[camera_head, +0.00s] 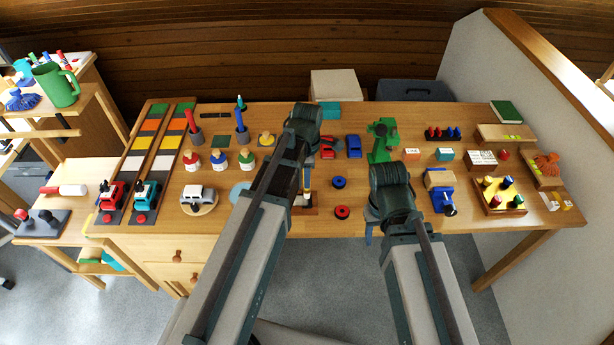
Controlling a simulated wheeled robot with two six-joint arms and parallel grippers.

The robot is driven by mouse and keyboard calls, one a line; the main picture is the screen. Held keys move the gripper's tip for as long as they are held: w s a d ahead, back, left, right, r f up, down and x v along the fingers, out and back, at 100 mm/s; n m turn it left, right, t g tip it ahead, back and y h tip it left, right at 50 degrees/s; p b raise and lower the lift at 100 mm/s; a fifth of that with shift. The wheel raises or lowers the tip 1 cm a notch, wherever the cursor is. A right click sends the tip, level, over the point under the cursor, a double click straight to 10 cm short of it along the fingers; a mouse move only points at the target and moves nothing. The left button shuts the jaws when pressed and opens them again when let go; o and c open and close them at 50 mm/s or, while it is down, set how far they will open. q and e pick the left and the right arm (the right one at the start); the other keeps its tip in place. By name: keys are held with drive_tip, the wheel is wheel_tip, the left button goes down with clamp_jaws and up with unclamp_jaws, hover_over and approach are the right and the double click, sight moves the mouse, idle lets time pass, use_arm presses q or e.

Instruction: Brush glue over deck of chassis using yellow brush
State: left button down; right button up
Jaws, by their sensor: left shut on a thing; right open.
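My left arm reaches over the middle of the bench, and its gripper (307,182) points down, largely hidden behind the forearm. It is shut on a thin upright tool that looks like the brush; its colour and tip are hard to make out. Just below is a small wooden piece (304,211), perhaps the chassis, partly covered by my arm. I cannot tell whether the tool touches it. My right gripper (369,232) is open at the bench's front edge, mostly hidden by its wrist, with nothing visible in it.
The wooden bench (335,222) holds a blue wheel (339,182), a red wheel (342,212), a green tool (382,140) and a blue vice-like tool (443,199). A peg tray (498,196) is right.

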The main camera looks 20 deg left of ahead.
use_arm(q)
drive_tip(key=shift+f+b, duration=1)
drive_tip(key=shift+f, duration=0.05)
idle(0.6)
drive_tip(key=shift+a, duration=0.1)
drive_tip(key=a, duration=0.2)
drive_tip(key=s+a, duration=0.1)
drive_tip(key=shift+a+r, duration=0.15)
drive_tip(key=shift+a, duration=0.2)
drive_tip(key=a, duration=0.2)
drive_tip(key=s+a, duration=0.1)
drive_tip(key=shift+s+a, duration=0.1)
drive_tip(key=shift+a, duration=0.3)
drive_tip(key=shift+d, duration=0.1)
